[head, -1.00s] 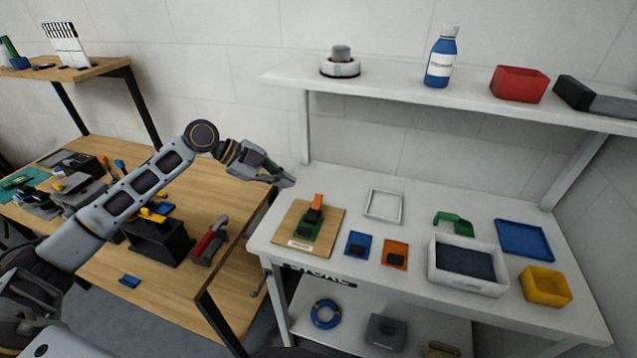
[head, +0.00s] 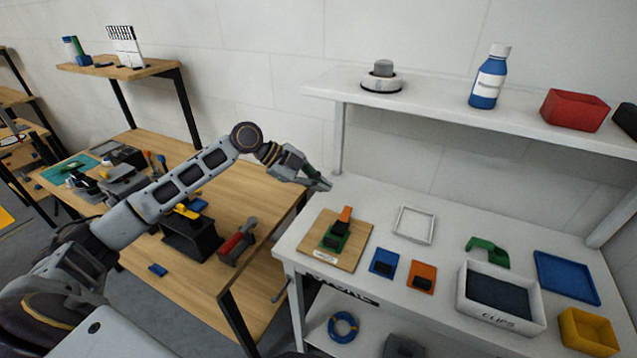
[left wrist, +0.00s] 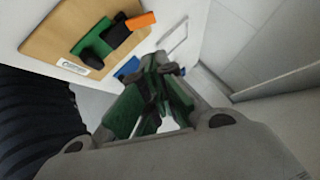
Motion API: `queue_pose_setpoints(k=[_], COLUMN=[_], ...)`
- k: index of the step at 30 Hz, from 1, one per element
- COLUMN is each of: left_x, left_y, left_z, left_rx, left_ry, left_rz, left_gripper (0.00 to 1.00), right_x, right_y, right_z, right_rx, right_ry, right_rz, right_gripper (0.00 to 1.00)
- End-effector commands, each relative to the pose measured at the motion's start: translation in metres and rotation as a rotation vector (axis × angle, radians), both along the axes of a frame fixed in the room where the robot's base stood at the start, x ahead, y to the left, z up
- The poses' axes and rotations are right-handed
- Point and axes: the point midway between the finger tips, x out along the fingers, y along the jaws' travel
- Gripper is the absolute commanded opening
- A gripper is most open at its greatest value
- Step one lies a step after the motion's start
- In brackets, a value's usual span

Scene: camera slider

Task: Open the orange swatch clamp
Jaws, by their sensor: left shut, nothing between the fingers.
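A green clamp with a black middle and an orange lever (head: 345,214) sits on a wooden board (head: 352,255) at the left of the white table. To its right lie a blue square plate (head: 377,272) and an orange square plate (head: 431,268), each with a dark piece on it. My left gripper (head: 323,185) is shut and empty, above and behind the board, apart from the clamp. In the left wrist view the green and dark fingers (left wrist: 162,68) are together, with the orange lever (left wrist: 141,21) beyond them at upper left. My right gripper is out of view.
A white frame (head: 401,222), a green part (head: 489,248), a white bin (head: 468,303), a blue tray (head: 567,271) and a yellow bin (head: 582,340) share the table. A white shelf (head: 440,110) overhangs its back. A cluttered wooden bench (head: 200,285) stands left.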

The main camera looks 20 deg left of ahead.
Motion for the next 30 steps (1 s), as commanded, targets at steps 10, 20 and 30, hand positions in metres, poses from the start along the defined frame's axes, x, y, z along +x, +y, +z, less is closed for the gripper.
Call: queue_pose_setpoints(k=[10, 20, 30], left_x=[0.014, 0.027, 0.042], left_y=[-0.032, -0.059, -0.058], left_z=[-0.025, -0.05, -0.077], left_rx=[-0.002, -0.001, 0.0], left_ry=[0.001, 0.001, -0.001], left_rz=[-0.002, 0.0, 0.001], left_gripper=[0.0, 0.0, 0.0], right_x=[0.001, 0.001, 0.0], right_y=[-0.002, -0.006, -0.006], right_z=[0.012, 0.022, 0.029], right_rx=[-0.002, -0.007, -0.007], right_ry=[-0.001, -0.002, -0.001], right_rz=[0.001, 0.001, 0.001], right_gripper=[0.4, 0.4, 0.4])
